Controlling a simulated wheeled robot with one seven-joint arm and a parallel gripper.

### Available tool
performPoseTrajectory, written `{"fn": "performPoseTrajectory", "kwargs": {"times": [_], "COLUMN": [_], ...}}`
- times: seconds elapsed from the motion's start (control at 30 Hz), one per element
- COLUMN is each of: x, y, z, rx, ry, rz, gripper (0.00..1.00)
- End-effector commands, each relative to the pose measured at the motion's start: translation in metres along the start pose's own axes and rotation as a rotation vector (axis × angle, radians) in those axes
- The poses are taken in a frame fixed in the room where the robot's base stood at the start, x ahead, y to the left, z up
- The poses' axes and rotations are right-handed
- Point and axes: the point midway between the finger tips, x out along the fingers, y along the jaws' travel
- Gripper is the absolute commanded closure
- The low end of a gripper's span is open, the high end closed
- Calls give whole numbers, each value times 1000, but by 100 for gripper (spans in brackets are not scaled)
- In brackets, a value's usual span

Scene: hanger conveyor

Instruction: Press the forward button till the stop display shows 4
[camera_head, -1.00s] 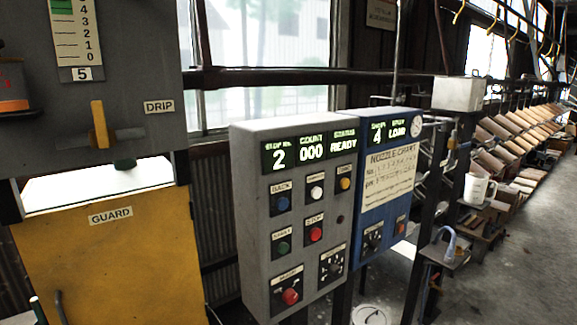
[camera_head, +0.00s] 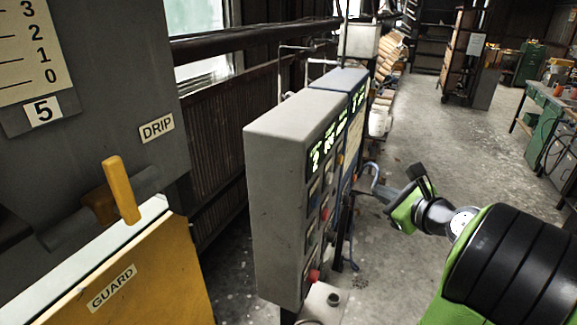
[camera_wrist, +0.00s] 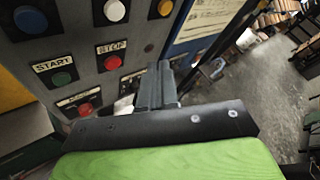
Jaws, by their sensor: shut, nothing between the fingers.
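The grey control panel (camera_head: 268,190) is seen from its side in the head view. Its lit stop display (camera_head: 316,161) reads 2. In the wrist view the panel face (camera_wrist: 85,45) shows a white button (camera_wrist: 115,10), a blue button (camera_wrist: 31,19) and a yellow button (camera_wrist: 163,7) in the upper row. The white button's label is cut off. Below are the green START button (camera_wrist: 62,78) and red STOP button (camera_wrist: 112,62). My gripper (camera_head: 372,196) is shut and empty, to the right of the panel. In the wrist view its fingers (camera_wrist: 157,85) appear right of and below STOP; contact cannot be seen.
A blue panel (camera_head: 346,78) adjoins the grey one. A red knob (camera_wrist: 85,109) sits low on the grey panel. The yellow guard (camera_head: 150,280) and drip unit (camera_head: 90,90) stand at left. Open floor (camera_head: 440,130) lies to the right.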

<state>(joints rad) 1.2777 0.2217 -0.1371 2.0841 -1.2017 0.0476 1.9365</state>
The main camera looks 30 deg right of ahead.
Motion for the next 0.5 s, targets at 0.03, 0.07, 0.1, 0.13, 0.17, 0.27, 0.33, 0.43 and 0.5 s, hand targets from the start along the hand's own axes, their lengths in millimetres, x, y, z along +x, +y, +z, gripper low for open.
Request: {"fn": "performPoseTrajectory", "kwargs": {"times": [0.03,0.07,0.1,0.13,0.17,0.27,0.33,0.43,0.5], "x": [-2,-3,-3,-2,-2,-2,-1,4,9], "y": [-5,-6,-6,-5,-5,-4,-3,1,5], "z": [-2,-2,-3,-3,-3,-3,-2,1,5], "rx": [25,32,34,34,33,31,30,28,27], "ry": [-3,-6,-7,-7,-7,-7,-7,-9,-8], "rz": [-11,-14,-15,-14,-13,-12,-11,-8,-8], "gripper": [100,100,100,100,100,100,100,100,100]}}
